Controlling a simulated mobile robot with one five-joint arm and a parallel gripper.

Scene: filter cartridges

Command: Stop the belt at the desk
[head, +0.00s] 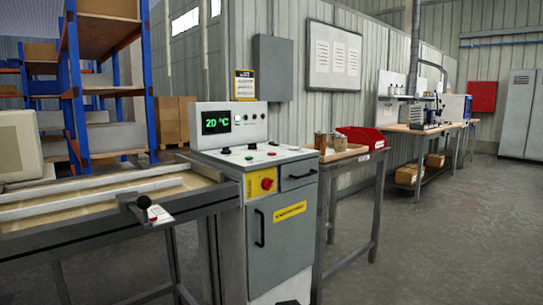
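The desk (281,235) is a grey control cabinet in the middle of the head view. Its upright panel has a lit display (216,122) reading 20 °C, with small lamps or buttons beside it. Its sloped top carries several small controls, among them a red one (271,154). A red mushroom button (267,184) sits on a yellow plate on the front. The belt (205,185) is a pale strip between rails, running left from the desk. A dark bracket with a small knob (144,202) sits at its near edge. My gripper is not in view.
A bench with a red bin (362,137) and small containers stands right of the desk. A workbench (418,128) is farther back. Blue shelving (74,85) and a pale housing (19,145) are at left. The floor (445,230) at right is clear.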

